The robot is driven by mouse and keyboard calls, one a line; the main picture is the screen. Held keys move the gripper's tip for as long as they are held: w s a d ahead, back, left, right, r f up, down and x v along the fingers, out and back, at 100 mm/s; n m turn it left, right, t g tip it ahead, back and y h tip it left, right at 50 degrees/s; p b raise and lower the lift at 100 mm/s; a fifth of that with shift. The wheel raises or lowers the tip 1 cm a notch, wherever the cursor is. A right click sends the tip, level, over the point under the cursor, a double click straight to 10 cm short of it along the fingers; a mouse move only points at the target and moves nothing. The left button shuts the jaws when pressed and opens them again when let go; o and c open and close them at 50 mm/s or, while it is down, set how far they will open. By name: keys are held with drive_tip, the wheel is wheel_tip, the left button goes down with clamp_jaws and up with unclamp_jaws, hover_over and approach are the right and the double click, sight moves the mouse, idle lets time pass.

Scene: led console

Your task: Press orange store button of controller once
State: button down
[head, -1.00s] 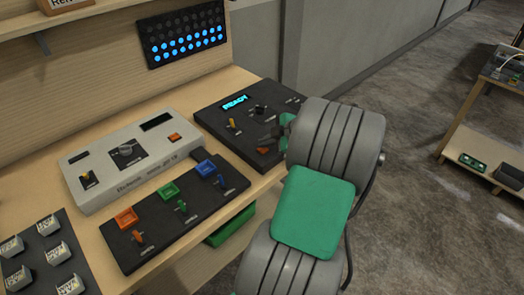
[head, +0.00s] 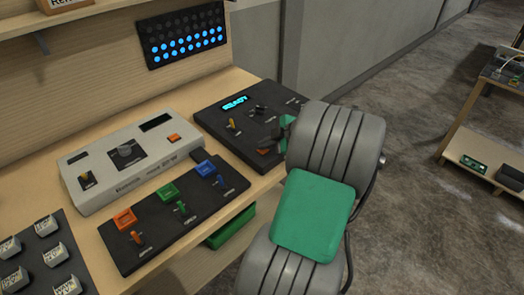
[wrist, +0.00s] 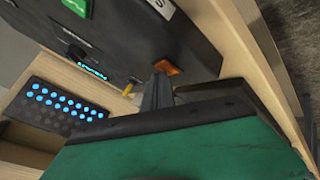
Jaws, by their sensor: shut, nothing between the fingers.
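The controller (head: 221,123) is a dark box with a lit "READY" display (head: 235,102), at the back right of the bench. Its orange button (wrist: 167,68) shows in the wrist view.
A pale console (head: 110,175) with a small orange button (head: 173,138) stands to the left. In front is a black panel (head: 155,245) with orange, green and blue buttons and levers. A blue-lit panel (head: 183,35) hangs on the wall.

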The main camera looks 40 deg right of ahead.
sight(265, 151)
drive_tip(key=shift+f, duration=0.1)
idle(0.4)
drive_tip(key=shift+r, duration=0.8)
drive_tip(key=shift+r, duration=0.1)
drive_tip(key=shift+r+p, duration=1.2)
drive_tip(key=shift+r, duration=1.2)
